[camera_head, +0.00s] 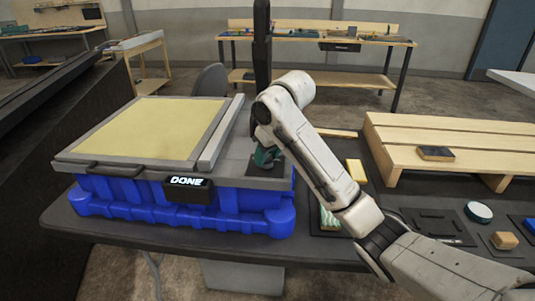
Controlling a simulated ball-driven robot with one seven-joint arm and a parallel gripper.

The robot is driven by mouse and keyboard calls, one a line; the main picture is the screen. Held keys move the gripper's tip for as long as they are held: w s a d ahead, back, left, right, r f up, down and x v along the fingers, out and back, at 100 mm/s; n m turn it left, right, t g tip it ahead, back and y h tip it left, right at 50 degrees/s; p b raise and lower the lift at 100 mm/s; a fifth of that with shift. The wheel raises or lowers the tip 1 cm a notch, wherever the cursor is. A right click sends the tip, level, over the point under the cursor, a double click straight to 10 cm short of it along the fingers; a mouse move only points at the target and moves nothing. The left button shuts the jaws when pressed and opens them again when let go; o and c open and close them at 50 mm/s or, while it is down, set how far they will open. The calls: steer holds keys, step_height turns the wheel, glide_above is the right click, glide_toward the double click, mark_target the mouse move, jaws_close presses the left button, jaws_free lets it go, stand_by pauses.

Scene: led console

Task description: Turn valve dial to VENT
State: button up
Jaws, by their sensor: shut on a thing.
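The console (185,187) is a blue-based box with a grey top and a pale yellow panel, standing on the dark table. A small black display (187,190) on its front reads "DONE". A dark green knob (266,156), seemingly the valve dial, sits on a dark square at the console's right end. My gripper (264,148) is over the dial and shut on it, with my white arm reaching in from the lower right. The fingertips and most of the dial are hidden, and I cannot read any VENT mark or the dial's pointing direction.
A wooden slatted platform (470,140) stands at the right, with a dark-topped block (435,153) on it. A yellow block (356,171), a round teal-edged piece (478,212) and a tan block (504,240) lie on the right side of the table. Workbenches stand behind.

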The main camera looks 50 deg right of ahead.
steer(key=shift+c, duration=1)
steer(key=shift+p, duration=0.35)
steer(key=shift+r+n+y+p, duration=0.15)
steer(key=shift+n+y+p, duration=0.35)
steer(key=shift+n+p, duration=0.5)
steer(key=n+p, duration=0.2)
steer(key=shift+d+n+y, duration=0.1)
steer(key=shift+n+y, duration=0.2)
steer(key=shift+y, duration=0.1)
steer(key=n+y+p, duration=0.1)
steer(key=n+p, duration=0.1)
steer(key=n, duration=0.1)
steer(key=shift+d+n+g+p, duration=0.1)
steer(key=shift+n+g+p, duration=0.2)
steer(key=shift+n+g, duration=0.1)
steer(key=n+y, duration=0.1)
steer(key=n, duration=0.1)
steer(key=n+g+p, duration=0.1)
steer(key=n, duration=0.1)
steer(key=shift+w+d+y, duration=0.1)
steer(key=shift+w+y, duration=0.05)
steer(key=shift+y, duration=0.25)
steer(key=shift+w+n+g+p, duration=0.1)
steer(key=shift+n+g+p, duration=0.7)
steer(key=shift+n, duration=2)
steer(key=shift+f+g+y, duration=0.2)
steer(key=shift+g+y, duration=0.1)
